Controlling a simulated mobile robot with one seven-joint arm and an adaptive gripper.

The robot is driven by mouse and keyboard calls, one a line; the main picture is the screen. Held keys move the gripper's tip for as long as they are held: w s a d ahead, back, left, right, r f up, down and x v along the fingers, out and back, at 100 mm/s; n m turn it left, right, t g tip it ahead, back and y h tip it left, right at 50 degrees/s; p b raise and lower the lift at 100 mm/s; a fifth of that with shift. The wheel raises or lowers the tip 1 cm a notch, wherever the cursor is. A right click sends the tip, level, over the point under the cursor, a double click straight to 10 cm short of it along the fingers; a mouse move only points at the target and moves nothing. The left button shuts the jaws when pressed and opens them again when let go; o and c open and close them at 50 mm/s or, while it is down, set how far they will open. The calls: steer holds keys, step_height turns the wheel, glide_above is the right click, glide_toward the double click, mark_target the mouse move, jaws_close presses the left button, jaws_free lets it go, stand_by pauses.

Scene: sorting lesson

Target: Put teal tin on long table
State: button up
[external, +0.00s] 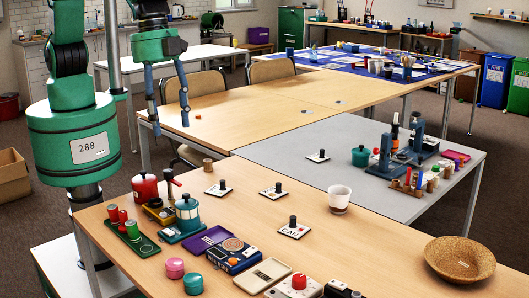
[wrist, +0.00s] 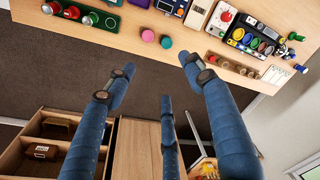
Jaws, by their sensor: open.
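A small round teal tin (external: 193,284) stands at the near edge of the wooden front table (external: 377,230), beside a pink tin (external: 174,268). In the wrist view the teal tin (wrist: 167,42) is beyond my fingertips, just right of the pink tin (wrist: 147,35). Another teal, lidded tin (external: 361,156) stands on the grey table. My gripper (external: 170,123) hangs high with its blue fingers spread, open and empty, apart from both teal tins. Wooden tables (external: 235,108) run through the middle; I cannot tell which table is the long one.
Around the tins are a red canister (external: 145,187), a teal canister (external: 187,213), a purple tray (external: 205,240) and several devices. A white cup (external: 339,198) and wicker bowl (external: 459,258) stand farther right. Labelled cards with black knobs (external: 294,228) lie about. The middle wooden tabletop is mostly clear.

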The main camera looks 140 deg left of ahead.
steer(key=s+a+r+n+t, duration=0.2)
steer(key=s+a+r+n, duration=0.1)
steer(key=s+r, duration=1.65)
steer(key=s+a+n+t, duration=0.1)
steer(key=s+n+t, duration=0.1)
steer(key=s, duration=2.2)
steer(key=shift+s+a, duration=0.1)
steer(key=shift+f+b, duration=0.55)
steer(key=shift+b, duration=0.05)
